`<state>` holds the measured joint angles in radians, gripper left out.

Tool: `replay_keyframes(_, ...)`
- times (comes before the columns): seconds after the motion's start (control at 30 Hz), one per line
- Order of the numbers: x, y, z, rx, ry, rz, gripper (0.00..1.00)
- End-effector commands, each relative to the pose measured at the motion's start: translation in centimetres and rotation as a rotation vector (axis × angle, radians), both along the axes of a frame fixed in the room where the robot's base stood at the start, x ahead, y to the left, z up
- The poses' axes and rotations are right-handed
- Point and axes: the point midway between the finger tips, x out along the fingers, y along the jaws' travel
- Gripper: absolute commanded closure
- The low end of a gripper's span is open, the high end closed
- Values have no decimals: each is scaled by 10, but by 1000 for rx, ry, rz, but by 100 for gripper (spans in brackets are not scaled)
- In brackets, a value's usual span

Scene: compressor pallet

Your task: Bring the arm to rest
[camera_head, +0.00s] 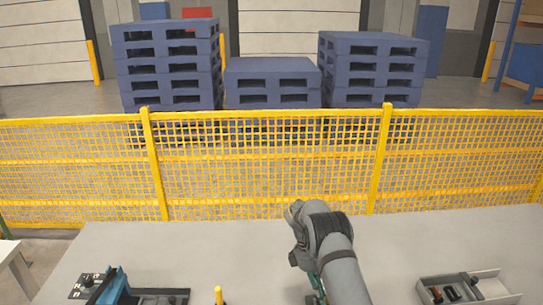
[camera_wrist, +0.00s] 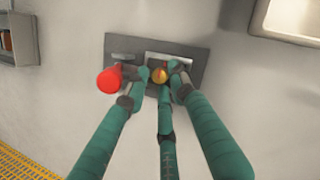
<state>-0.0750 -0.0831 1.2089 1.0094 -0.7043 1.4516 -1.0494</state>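My arm (camera_head: 325,245) reaches down over the grey table in the head view. Its end is mostly hidden there, with only a bit of green finger showing. A red round-ended part (camera_wrist: 109,80) stands just left of the left finger.
A tray with dark and red parts (camera_head: 465,290) lies at the table's right. A blue fixture (camera_head: 110,287) and a yellow peg (camera_head: 218,295) stand at front left. A yellow mesh fence (camera_head: 265,165) runs behind the table. Stacked blue pallets (camera_head: 272,82) stand beyond it.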

Motion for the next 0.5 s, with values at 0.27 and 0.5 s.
replay_keyframes(0.27,-5,1,6,-1,5,341,76)
replay_keyframes(0.5,-9,1,6,1,7,665,76)
